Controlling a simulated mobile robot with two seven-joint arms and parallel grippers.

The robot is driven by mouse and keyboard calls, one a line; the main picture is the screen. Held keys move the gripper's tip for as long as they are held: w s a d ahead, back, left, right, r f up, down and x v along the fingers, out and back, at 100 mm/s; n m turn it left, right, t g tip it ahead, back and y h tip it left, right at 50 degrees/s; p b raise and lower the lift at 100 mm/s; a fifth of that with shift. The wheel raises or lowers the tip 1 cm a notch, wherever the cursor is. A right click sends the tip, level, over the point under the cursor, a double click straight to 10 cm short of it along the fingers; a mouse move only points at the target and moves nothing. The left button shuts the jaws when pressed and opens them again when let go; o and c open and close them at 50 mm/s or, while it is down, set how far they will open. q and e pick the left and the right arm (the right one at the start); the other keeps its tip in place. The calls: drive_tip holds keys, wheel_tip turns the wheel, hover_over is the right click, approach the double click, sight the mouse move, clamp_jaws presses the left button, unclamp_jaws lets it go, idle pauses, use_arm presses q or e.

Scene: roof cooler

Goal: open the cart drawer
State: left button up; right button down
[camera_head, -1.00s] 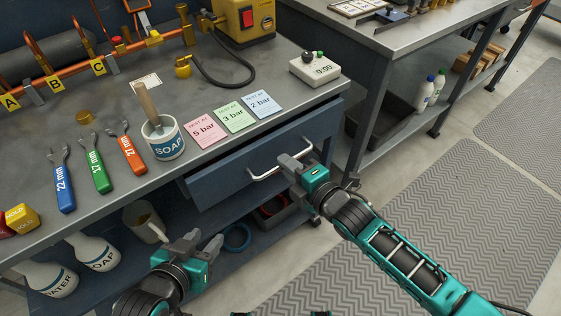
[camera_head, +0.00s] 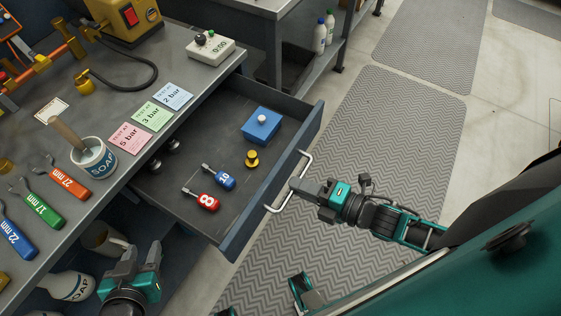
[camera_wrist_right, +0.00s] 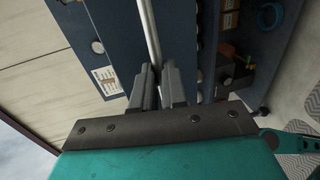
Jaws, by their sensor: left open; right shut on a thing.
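The cart drawer (camera_head: 228,235) is pulled well out from under the worktop, and its inside shows. My right gripper (camera_head: 301,187) is shut on the drawer's bar handle (camera_head: 284,194). In the right wrist view the handle (camera_wrist_right: 150,35) runs between its fingers (camera_wrist_right: 159,88). My left gripper (camera_head: 141,258) is open and empty, low beside the cart, left of the drawer.
Bottles (camera_head: 322,35) stand on the shelf of another bench behind. Matted floor (camera_head: 375,130) right of the drawer is clear.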

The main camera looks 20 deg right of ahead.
drive_tip(key=shift+f+v, duration=0.25)
drive_tip(key=shift+v, duration=0.9)
drive_tip(key=c, duration=1.2)
unclamp_jaws()
drive_tip(key=shift+o, duration=0.2)
drive_tip(key=p+v, duration=0.1)
drive_tip(key=v, duration=1.2)
